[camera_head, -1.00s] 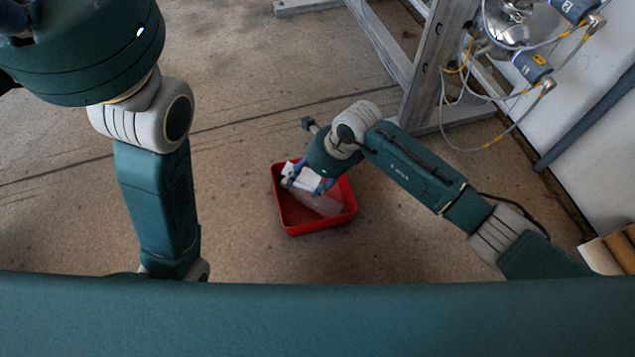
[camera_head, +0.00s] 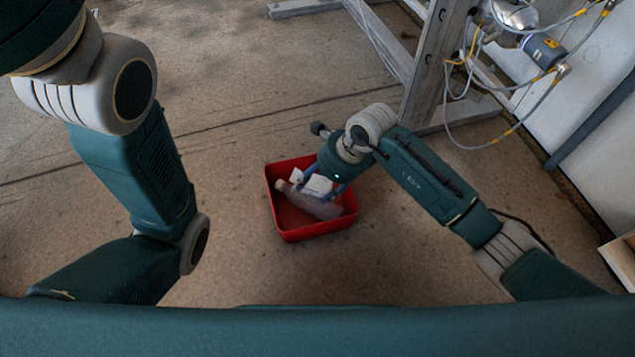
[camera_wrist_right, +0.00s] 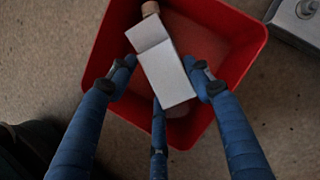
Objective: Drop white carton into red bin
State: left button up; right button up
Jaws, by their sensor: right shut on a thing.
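The white carton (camera_head: 315,184) is held in my right gripper (camera_head: 322,188), over the red bin (camera_head: 323,231). In the right wrist view the carton (camera_wrist_right: 166,72) sits between the blue fingers of the gripper (camera_wrist_right: 160,82), with the red bin (camera_wrist_right: 101,66) below it. The frames do not show clearly how high the carton is above the bin's floor. A translucent bottle (camera_head: 318,206) with a tan cap lies tilted in the bin, partly hidden by the carton. My left arm shows at the left, but its gripper is out of view.
A grey metal frame (camera_head: 424,75) stands behind the bin to the right, with cables and a silver vessel (camera_head: 513,14). A box (camera_head: 622,256) lies at the right edge. Bare floor surrounds the bin. A grey metal piece (camera_wrist_right: 298,20) shows in the wrist view.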

jog(key=o, duration=0.9)
jog(key=shift+c, duration=0.2)
jog(key=shift+r, duration=0.15)
jog(key=v, duration=1.1)
jog(key=shift+d+r, duration=0.25)
jog(key=shift+r, duration=0.05)
